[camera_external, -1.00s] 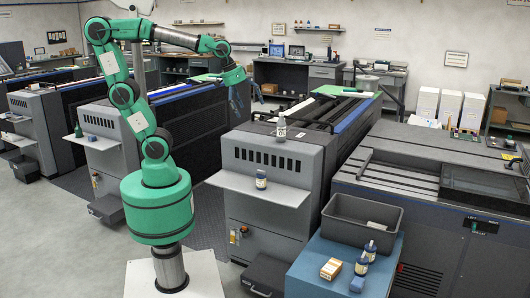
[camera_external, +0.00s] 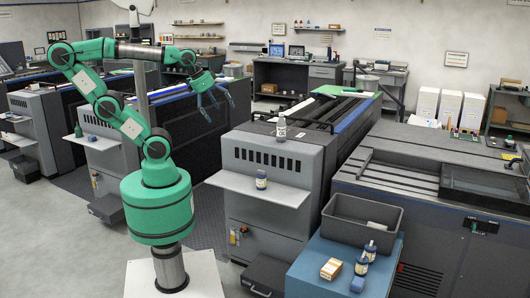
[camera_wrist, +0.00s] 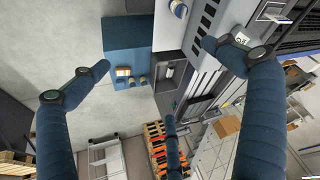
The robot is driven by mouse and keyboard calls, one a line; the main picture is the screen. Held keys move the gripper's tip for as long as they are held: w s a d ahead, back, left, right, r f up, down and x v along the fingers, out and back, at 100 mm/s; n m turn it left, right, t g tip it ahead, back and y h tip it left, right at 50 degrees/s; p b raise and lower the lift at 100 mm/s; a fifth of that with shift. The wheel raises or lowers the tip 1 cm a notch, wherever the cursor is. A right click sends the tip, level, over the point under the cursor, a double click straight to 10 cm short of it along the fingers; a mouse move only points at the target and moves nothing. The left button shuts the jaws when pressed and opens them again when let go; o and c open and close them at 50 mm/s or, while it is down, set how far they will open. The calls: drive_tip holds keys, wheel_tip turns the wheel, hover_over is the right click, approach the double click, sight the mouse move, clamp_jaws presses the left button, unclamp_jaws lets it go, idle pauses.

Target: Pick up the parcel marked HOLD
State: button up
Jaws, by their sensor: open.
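In the wrist view, a small tan box (camera_wrist: 123,72) lies on the blue table (camera_wrist: 122,38), beyond and between the fingertips. My gripper (camera_external: 221,112) is raised left of the grey machine, far from the table, its blue fingers spread and pointing down. In the wrist view its fingers (camera_wrist: 158,56) are wide apart with nothing held.
Another bottle (camera_external: 261,180) stands on the machine's front shelf (camera_external: 275,189). A grey bottle (camera_external: 281,127) tops the machine. Large machines flank the table; open floor lies at the left.

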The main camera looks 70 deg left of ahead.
drive_tip(key=shift+c, duration=1.4)
